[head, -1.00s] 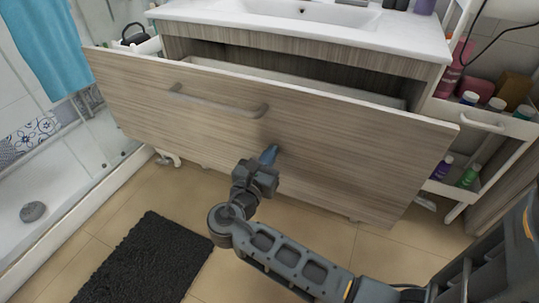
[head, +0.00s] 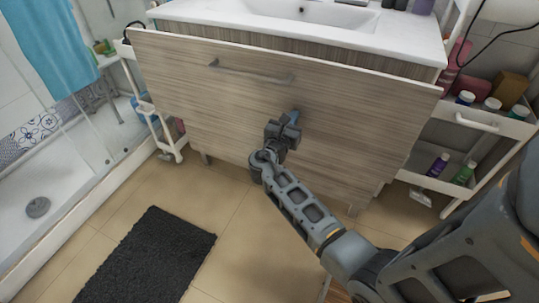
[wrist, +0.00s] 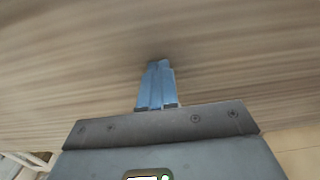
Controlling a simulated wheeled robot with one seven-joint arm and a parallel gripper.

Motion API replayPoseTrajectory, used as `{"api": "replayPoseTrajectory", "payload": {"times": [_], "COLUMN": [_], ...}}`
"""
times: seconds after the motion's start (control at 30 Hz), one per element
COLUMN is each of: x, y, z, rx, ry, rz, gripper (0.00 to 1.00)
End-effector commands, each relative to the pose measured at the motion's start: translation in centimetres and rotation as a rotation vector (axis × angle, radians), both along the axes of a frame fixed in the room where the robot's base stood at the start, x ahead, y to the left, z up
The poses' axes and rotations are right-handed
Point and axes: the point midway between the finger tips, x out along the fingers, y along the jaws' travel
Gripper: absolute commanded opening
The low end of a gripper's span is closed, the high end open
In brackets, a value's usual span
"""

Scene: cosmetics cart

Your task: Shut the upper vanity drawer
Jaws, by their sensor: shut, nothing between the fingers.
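The upper vanity drawer (head: 340,110) has a wood-grain front with a grey bar handle (head: 250,72) at its upper left. Its front stands a little out from the vanity under the white sink top (head: 310,18), with a narrow gap along the upper edge. The drawer's inside is hidden.
A white cart (head: 480,121) with bottles stands close at the right. Another white cart (head: 165,145) stands at the left by the shower tray (head: 60,190). A dark mat (head: 150,258) lies on the tan floor, which is otherwise clear in front.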

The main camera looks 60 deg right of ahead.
Motion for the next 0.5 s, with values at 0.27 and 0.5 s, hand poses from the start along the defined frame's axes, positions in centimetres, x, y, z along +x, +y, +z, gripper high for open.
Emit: {"api": "replayPoseTrajectory", "payload": {"times": [0.27,0.5], "x": [0.1,0.3], "y": [-5.4,-9.4], "z": [-0.1,-0.2], "rx": [0.000,0.000], "ry": [-0.002,-0.003], "rz": [-0.005,-0.004], "gripper": [0.00,0.00]}}
